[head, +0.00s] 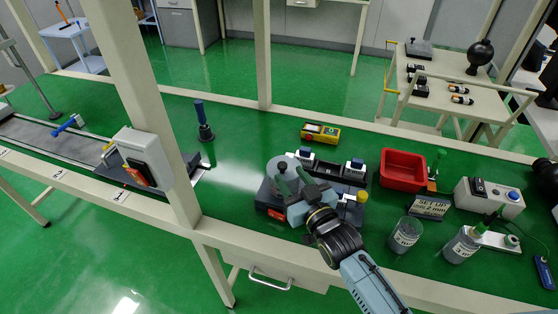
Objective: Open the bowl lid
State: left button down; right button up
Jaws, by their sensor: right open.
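A grey round lid (275,165) shows on top of a dark, low machine (267,198) at the front middle of the green bench. I take it to be the bowl lid; it looks closed, but my gripper covers part of it and any bowl beneath is hidden. My right gripper (293,178) comes in from the lower right. Its two fingers are spread apart over the machine, close to the lid's right side. I cannot tell whether they touch it. Nothing shows between the fingers. My left gripper is not in view.
A black fixture (328,172) stands just behind. A yellow box (320,134) lies behind.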

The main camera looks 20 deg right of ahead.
aim_at(285, 168)
jog(key=w, duration=0.2)
jog(key=w+a, duration=0.1)
jog(key=w, duration=0.4)
jog(key=shift+a+b, duration=0.15)
jog(key=shift+b, duration=0.15)
jog(key=shift+c, duration=0.2)
grip_shut()
